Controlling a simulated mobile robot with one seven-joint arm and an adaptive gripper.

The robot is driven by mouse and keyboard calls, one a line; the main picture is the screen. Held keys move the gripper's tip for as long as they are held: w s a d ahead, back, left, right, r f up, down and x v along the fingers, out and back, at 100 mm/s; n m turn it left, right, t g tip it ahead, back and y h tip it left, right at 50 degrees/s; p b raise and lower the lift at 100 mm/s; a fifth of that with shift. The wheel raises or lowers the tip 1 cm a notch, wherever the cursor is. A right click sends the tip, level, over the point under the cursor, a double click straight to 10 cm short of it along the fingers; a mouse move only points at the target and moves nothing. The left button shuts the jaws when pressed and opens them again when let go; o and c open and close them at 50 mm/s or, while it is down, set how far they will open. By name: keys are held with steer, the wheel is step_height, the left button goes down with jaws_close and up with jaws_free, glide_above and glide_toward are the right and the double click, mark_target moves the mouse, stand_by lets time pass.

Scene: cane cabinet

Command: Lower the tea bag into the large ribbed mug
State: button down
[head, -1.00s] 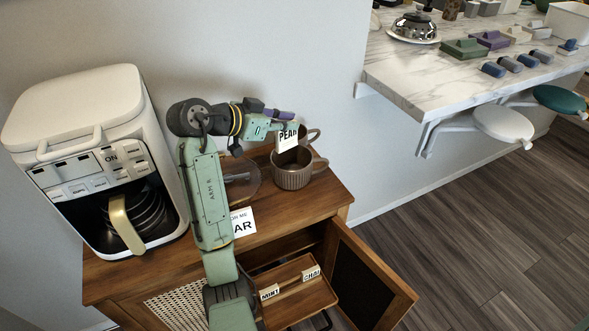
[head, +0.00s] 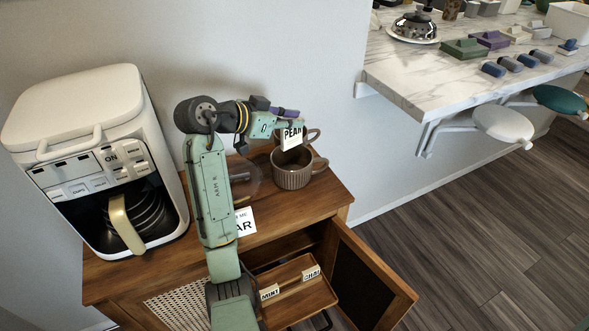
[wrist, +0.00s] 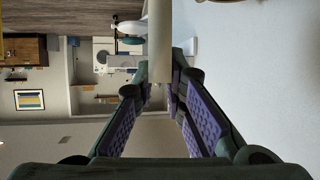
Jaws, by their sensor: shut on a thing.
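The large ribbed mug (head: 291,180) is brown and stands upright on the cabinet top, its handle to the right. My gripper (head: 290,117) is above the mug's far side, shut on the tea bag (head: 292,139). The bag's white tag, whose lettering seems to read PEAR, hangs in front of the mug's back rim area. I cannot tell whether any of the bag is below the rim. In the wrist view a pale piece (wrist: 160,40) shows at the purple-padded fingertips.
A second mug handle (head: 314,136) shows behind the ribbed mug. A clear round dish (head: 245,187) and a white card (head: 245,222) are to the left, partly behind my arm. The white coffee maker (head: 95,100) stands farther left. A pulled-out tray (head: 300,293) holds MINT and CHAI tags.

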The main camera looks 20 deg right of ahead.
mark_target(296, 143)
steer(key=shift+f+b, duration=2.25)
steer(key=shift+f, duration=1.15)
steer(key=shift+f+b, duration=1.25)
steer(key=shift+f, duration=0.65)
steer(key=c, duration=1.6)
jaws_free()
steer(key=shift+o, duration=0.2)
step_height(296, 143, up, 10)
